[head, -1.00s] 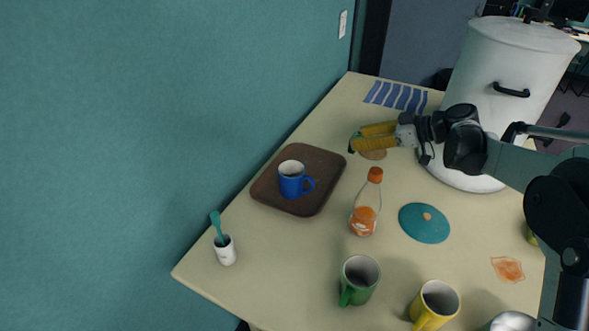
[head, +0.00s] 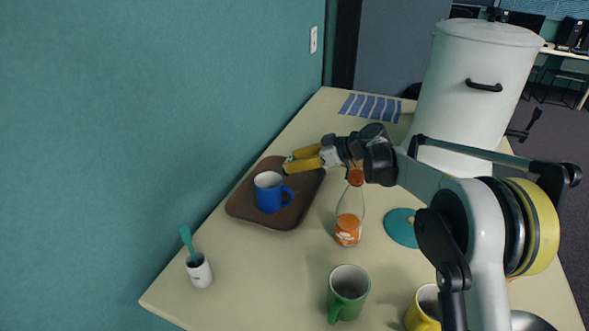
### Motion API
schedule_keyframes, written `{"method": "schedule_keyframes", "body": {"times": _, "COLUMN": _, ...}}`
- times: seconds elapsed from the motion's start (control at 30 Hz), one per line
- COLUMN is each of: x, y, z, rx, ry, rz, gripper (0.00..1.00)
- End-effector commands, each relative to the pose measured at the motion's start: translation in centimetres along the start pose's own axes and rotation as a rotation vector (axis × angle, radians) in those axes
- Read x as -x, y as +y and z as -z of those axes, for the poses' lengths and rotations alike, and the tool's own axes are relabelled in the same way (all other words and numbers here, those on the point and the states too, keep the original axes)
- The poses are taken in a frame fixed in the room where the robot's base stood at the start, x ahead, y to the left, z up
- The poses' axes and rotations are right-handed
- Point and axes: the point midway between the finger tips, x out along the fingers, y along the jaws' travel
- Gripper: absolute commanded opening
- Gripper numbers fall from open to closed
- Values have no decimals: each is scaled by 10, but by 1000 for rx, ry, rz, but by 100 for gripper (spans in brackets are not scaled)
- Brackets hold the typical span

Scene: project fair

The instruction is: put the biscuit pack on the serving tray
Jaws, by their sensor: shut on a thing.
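The brown serving tray (head: 295,216) lies on the table near the teal wall. A blue mug (head: 268,194) stands upright on it. My gripper (head: 288,163) has yellow fingers and reaches in from the right, over the tray's far right part, behind the mug. It is shut on what seems to be the biscuit pack; only a small green and pale bit (head: 289,159) shows at the fingertips. The fingers hide most of it. I cannot tell whether it touches the tray.
A bottle with orange liquid (head: 347,230) stands right of the tray, below my arm. A green mug (head: 348,290), a yellow mug (head: 424,305) and a white cup with a teal brush (head: 198,270) stand nearer. A large white pot (head: 470,90) stands at the back.

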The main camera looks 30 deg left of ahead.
Motion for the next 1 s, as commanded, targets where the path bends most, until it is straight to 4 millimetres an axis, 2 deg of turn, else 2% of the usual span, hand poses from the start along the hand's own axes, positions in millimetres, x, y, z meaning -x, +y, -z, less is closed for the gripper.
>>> {"method": "schedule_keyframes", "body": {"times": 0.03, "x": -6, "y": 0, "z": -11, "rx": 0, "ry": 0, "rz": 0, "gripper": 24}}
{"method": "schedule_keyframes", "body": {"times": 0.07, "x": -7, "y": 0, "z": -13, "rx": 0, "ry": 0, "rz": 0, "gripper": 24}}
{"method": "schedule_keyframes", "body": {"times": 0.4, "x": -7, "y": 0, "z": -14, "rx": 0, "ry": 0, "rz": 0, "gripper": 24}}
{"method": "schedule_keyframes", "body": {"times": 0.43, "x": -7, "y": 0, "z": -14, "rx": 0, "ry": 0, "rz": 0, "gripper": 51}}
{"method": "schedule_keyframes", "body": {"times": 0.5, "x": -7, "y": 0, "z": -14, "rx": 0, "ry": 0, "rz": 0, "gripper": 65}}
{"method": "schedule_keyframes", "body": {"times": 0.83, "x": -5, "y": 0, "z": -10, "rx": 0, "ry": 0, "rz": 0, "gripper": 65}}
{"method": "schedule_keyframes", "body": {"times": 1.0, "x": 20, "y": 1, "z": -9, "rx": 0, "ry": 1, "rz": -3, "gripper": 65}}
